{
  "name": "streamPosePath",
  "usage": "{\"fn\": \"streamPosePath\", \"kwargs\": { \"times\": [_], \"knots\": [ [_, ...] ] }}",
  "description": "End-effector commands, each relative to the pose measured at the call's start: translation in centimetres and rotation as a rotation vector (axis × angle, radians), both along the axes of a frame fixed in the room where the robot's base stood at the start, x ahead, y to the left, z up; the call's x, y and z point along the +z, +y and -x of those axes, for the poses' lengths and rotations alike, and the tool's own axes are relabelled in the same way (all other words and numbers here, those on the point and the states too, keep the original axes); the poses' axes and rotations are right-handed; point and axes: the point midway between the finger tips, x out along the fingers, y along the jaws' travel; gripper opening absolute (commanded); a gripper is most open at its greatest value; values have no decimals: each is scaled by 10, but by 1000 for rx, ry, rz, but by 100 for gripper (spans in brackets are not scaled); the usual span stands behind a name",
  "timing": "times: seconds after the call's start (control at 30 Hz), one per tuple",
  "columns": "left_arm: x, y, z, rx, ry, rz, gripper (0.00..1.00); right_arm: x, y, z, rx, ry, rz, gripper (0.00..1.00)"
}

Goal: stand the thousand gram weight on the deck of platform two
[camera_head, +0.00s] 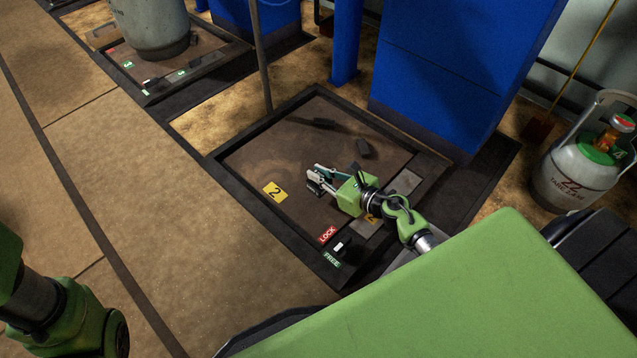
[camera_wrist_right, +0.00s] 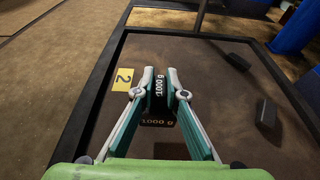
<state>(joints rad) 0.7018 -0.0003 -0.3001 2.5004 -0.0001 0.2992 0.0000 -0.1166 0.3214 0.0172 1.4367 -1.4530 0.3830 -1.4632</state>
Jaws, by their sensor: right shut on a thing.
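My right gripper (camera_head: 313,177) is shut on the thousand gram weight, a small black block (camera_wrist_right: 159,105) marked "1000 g". In the head view the weight (camera_head: 314,188) shows as a dark patch under the fingers. Gripper and weight are over the brown deck of platform two (camera_head: 257,160), right of its yellow "2" label (camera_head: 275,191). The weight is low over the deck; I cannot tell whether it touches it. Only part of my left arm shows at the lower left; its gripper is out of view.
A LOCK/FREE switch (camera_head: 340,246) sits at the platform's near edge. Dark blocks (camera_head: 363,148) lie on the deck's far side. A blue cabinet (camera_head: 440,80) stands behind, a grey gas cylinder (camera_head: 577,172) at right. Another platform (camera_head: 150,90) is at upper left.

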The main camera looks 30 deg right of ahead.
Motion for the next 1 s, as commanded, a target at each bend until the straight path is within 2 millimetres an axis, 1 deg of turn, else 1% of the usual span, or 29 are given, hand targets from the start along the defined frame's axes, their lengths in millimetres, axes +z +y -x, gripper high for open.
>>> {"fn": "streamPosePath", "kwargs": {
  "times": [0.03, 0.13, 0.3, 0.37, 0.7, 0.83, 0.87, 0.9, 1.0],
  "knots": [
    [-4, 0, 0, 0, 0, 0, 40, 0, -1, -4, -2, -8, -1, 0],
    [-14, 0, 0, 0, 0, 0, 40, -10, -2, -10, -2, -7, -2, 0],
    [-33, 0, 0, 0, 0, 0, 40, -30, -1, -9, -2, -7, -2, 0],
    [-37, 0, 0, 0, 0, -1, 40, -34, -1, -8, -1, -7, -2, 0],
    [-37, 0, 0, 0, 0, -1, 40, -34, -1, -8, -1, -7, -1, 0],
    [-41, 0, 0, 0, 0, -1, 40, -38, -1, -8, -1, -7, -1, 0],
    [-40, 0, 0, 0, 0, -1, 40, -41, -1, -6, 0, 0, 0, 19],
    [-39, 0, 0, 0, 0, -1, 40, -40, -1, -6, 0, 1, 0, 28],
    [-39, 0, 0, 0, 0, -1, 40, -40, -1, -6, 0, 1, 0, 28]
  ]
}}
